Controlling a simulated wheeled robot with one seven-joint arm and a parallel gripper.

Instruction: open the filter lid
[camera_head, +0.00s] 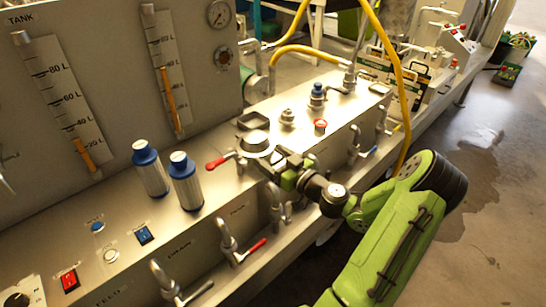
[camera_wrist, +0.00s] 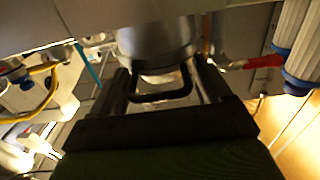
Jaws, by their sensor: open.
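The filter lid, a round silver metal piece, stands on the metal bench top in the head view (camera_head: 256,139). It also shows at the top centre of the wrist view (camera_wrist: 155,40). A black loop handle (camera_wrist: 165,97) lies in front of it, between my fingers in the wrist view. My gripper (camera_head: 279,160) is open, at the near right side of the lid, fingers pointing towards it. In the wrist view my gripper (camera_wrist: 165,85) has one finger on each side of the handle, with visible gaps. Contact with the lid cannot be told.
A red-handled lever (camera_head: 217,163) is just left of the lid. Two blue-capped white cylinders (camera_head: 185,181) stand further left. Several valve fittings (camera_head: 317,96) rise at the back right. Pipes with a red lever (camera_head: 250,249) line the front face. A yellow hose (camera_head: 392,70) hangs at right.

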